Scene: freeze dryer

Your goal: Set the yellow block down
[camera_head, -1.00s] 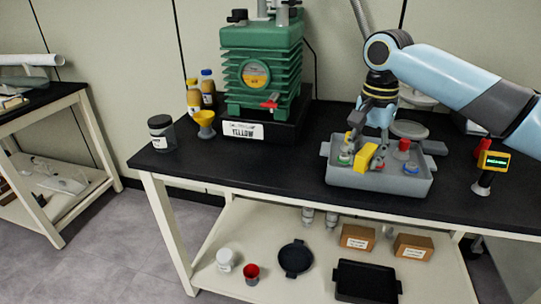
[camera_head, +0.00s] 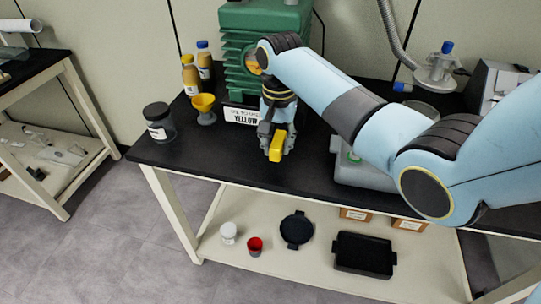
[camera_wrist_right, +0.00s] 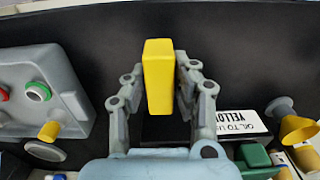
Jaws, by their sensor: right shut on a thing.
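My right gripper (camera_head: 276,150) is shut on the yellow block (camera_head: 277,146). In the head view it hangs over the black bench top (camera_head: 225,160), in front of the label reading YELLOW (camera_head: 240,116). The right wrist view shows the block (camera_wrist_right: 158,75) upright between both fingers of the gripper (camera_wrist_right: 160,85). I cannot tell whether the block touches the bench. My left gripper is not in view.
Bare bench lies between the jar and the gripper.

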